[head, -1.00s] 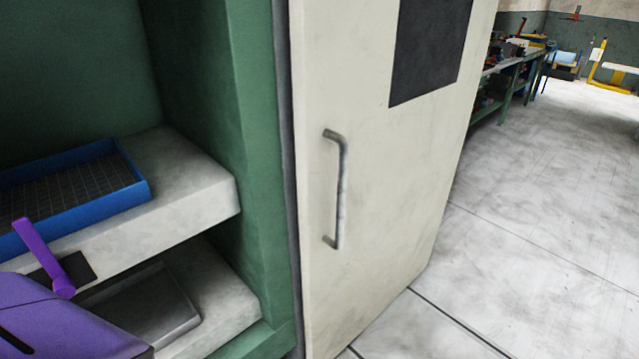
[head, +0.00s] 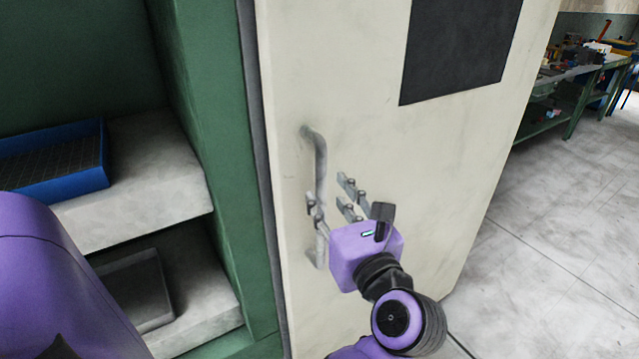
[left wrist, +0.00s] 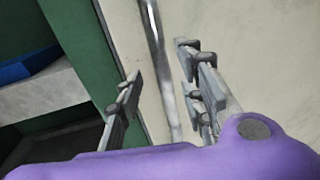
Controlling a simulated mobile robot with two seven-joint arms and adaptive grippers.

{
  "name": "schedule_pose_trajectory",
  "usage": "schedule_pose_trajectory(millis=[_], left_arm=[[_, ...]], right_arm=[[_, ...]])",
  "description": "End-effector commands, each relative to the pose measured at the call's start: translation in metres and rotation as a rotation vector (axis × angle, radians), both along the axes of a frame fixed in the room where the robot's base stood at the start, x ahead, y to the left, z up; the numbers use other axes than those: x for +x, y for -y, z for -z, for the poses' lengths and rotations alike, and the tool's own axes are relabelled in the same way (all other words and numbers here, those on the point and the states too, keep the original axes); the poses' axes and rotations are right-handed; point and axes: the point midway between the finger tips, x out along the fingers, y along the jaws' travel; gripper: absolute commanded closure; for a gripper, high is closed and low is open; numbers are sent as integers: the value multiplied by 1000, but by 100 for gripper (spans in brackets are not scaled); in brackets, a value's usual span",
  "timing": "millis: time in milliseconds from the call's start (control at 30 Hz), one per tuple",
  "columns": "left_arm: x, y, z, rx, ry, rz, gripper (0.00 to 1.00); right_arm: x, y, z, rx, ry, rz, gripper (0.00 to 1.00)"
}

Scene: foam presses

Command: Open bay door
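The bay door (head: 450,150) is a cream panel with a dark window (head: 460,50), standing to the right of the green frame (head: 205,150). Its grey vertical bar handle (head: 320,160) is near the panel's left edge. My left gripper (head: 331,190) is open at the lower half of the handle, its fingers pointing at the door. In the left wrist view the handle (left wrist: 155,35) runs between the two spread fingers (left wrist: 160,80), with a gap on each side. The handle's lower end is partly covered by a finger in the head view. My right gripper is not in view.
A blue tray (head: 95,155) lies on the upper pale shelf (head: 165,200) inside the green bay. A dark grey tray (head: 140,290) lies on the lower shelf. Floor (head: 555,230) to the right is clear, with a green workbench (head: 570,110) farther back.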

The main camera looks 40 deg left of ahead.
Motion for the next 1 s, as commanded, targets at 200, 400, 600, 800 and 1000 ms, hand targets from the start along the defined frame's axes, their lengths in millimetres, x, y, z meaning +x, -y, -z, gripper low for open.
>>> schedule_pose_trajectory(millis=[200, 400, 600, 800, 1000], left_arm=[[19, -28, -5, 7, 4, 1, 64], [28, -41, -3, 6, 3, 1, 64], [28, -42, -1, 4, 1, 1, 64], [28, -42, -1, 5, 0, 1, 83], [28, -42, -1, 5, 0, 1, 100]], right_arm=[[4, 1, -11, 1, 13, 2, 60], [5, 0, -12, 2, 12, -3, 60], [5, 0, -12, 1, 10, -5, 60], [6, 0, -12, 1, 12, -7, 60], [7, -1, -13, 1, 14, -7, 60]])
